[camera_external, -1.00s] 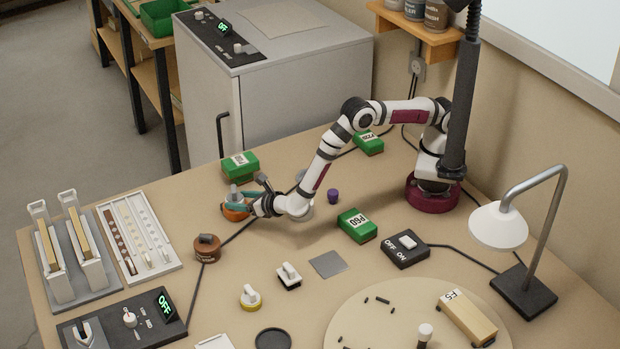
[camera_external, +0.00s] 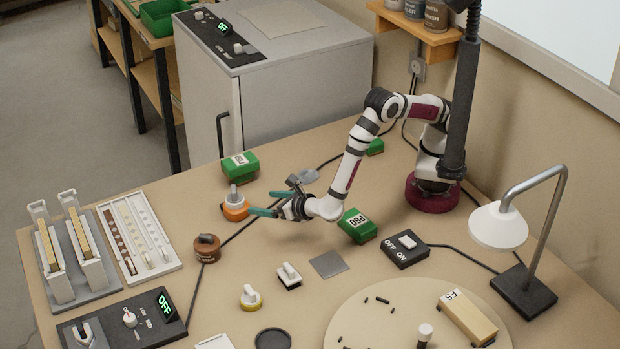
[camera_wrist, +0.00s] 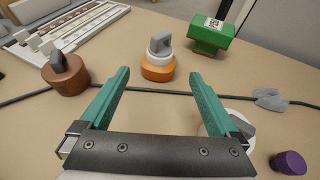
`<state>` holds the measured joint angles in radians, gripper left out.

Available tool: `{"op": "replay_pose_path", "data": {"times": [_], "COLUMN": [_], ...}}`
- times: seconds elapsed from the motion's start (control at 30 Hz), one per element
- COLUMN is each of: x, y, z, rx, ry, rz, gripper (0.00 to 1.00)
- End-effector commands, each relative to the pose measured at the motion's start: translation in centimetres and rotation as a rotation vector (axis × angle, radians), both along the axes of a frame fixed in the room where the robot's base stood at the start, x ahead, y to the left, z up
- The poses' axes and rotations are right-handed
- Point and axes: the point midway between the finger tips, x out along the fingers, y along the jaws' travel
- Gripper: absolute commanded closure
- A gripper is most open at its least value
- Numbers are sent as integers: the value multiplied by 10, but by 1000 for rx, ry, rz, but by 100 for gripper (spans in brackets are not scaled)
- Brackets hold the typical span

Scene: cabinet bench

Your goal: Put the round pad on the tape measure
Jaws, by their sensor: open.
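A round white piece with a grey upright handle, which I take to be the round pad (camera_wrist: 159,47), sits on top of a squat orange round body, which I take to be the tape measure (camera_wrist: 158,72). The pad (camera_external: 233,192) and tape measure (camera_external: 236,214) also show in the external view, stacked and upright. My gripper (camera_external: 261,202) is open and empty, low over the bench, to the right of the stack and apart from it. In the wrist view the stack stands beyond and between my teal fingertips.
A brown round piece with a grey handle (camera_wrist: 66,74) and a green box (camera_wrist: 211,36) flank the stack. A cable runs across the bench. A grey lump (camera_wrist: 270,99), a purple piece (camera_wrist: 289,163) and a partly hidden white disc (camera_wrist: 230,119) lie nearby.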

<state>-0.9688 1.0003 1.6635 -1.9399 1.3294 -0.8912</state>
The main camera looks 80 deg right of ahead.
Motion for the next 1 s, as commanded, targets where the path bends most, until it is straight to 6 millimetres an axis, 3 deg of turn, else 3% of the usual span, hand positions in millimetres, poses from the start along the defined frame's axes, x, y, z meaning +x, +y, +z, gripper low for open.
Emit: {"op": "replay_pose_path", "data": {"times": [0.17,0.23,0.27,0.37,0.4,0.47,0.5,0.53,0.6,0.7,0.8,0.83,1.0], "x": [-9,-7,-6,-9,-23,-66,-104,-134,-199,-264,-294,-298,-304], "y": [3,-4,-15,-95,-142,-213,-247,-265,-283,-272,-251,-246,-236], "z": [4,8,15,57,79,107,120,127,136,140,141,142,142], "rx": [1,18,45,250,381,607,759,867,1103,1368,1534,-1534,-1464], "ry": [0,-1,-3,-29,-55,-121,-176,-221,-328,-458,-531,531,504], "rz": [0,-30,-74,-410,-628,-1012,-1270,-1457,-1869,-2342,-2649,2652,2549], "gripper": [4,4,4,4,4,4,4,4,4,4,4,4,4]}}
